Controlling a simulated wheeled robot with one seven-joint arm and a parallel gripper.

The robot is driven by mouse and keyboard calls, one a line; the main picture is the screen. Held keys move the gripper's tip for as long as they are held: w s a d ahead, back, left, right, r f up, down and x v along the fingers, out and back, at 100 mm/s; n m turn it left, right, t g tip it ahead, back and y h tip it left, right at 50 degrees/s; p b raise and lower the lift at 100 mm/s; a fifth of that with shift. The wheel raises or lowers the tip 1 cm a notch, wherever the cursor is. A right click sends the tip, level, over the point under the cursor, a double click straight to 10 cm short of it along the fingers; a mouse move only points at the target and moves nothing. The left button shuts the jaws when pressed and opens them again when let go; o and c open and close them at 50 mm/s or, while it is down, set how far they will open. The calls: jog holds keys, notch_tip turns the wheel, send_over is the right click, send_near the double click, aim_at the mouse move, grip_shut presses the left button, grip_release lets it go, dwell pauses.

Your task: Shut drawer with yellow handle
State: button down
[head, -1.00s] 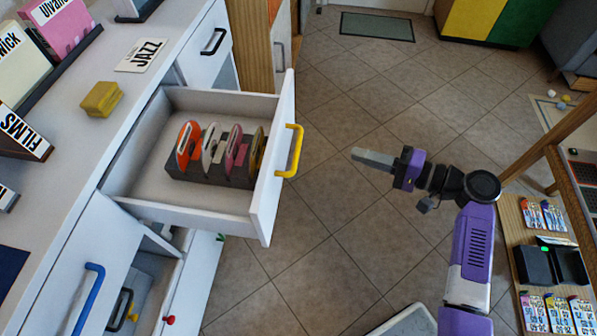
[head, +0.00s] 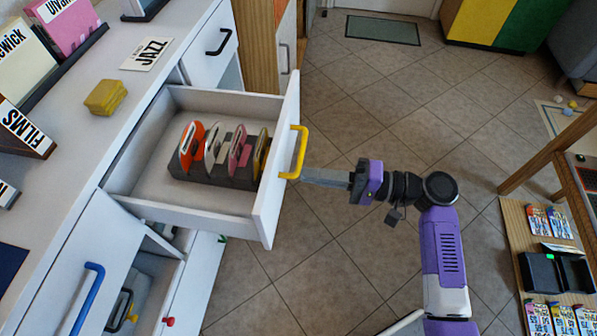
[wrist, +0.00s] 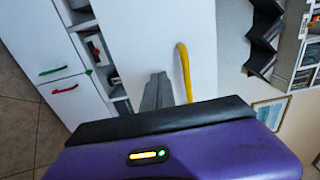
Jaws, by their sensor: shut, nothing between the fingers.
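The drawer (head: 180,213) is pulled well out of the white cabinet. Its front carries a yellow handle (head: 301,152) and holds a rack of discs inside. My gripper (head: 306,176) is shut and empty, its fingertips close to the drawer front at the handle's lower end. In the wrist view the grey fingers (wrist: 157,92) point at the white drawer front (wrist: 135,40), just left of the yellow handle (wrist: 185,72). I cannot tell whether the fingertips touch the front or the handle.
Discs (head: 215,150) stand in a dark rack inside the drawer. A blue-handled door (head: 88,298) is below left, and a black-handled drawer (head: 218,42) sits beyond. A wooden shelf (head: 520,235) stands at the right. The floor between is clear.

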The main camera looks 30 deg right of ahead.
aim_at(177, 156)
jog(key=shift+x, duration=1.75)
jog(key=shift+a, duration=0.1)
jog(key=b+x, duration=0.4)
jog(key=x, duration=2.3)
jog(key=shift+f, duration=0.1)
jog(key=shift+w+a, duration=0.45)
jog(key=shift+a, duration=0.05)
jog(key=shift+a, duration=0.15)
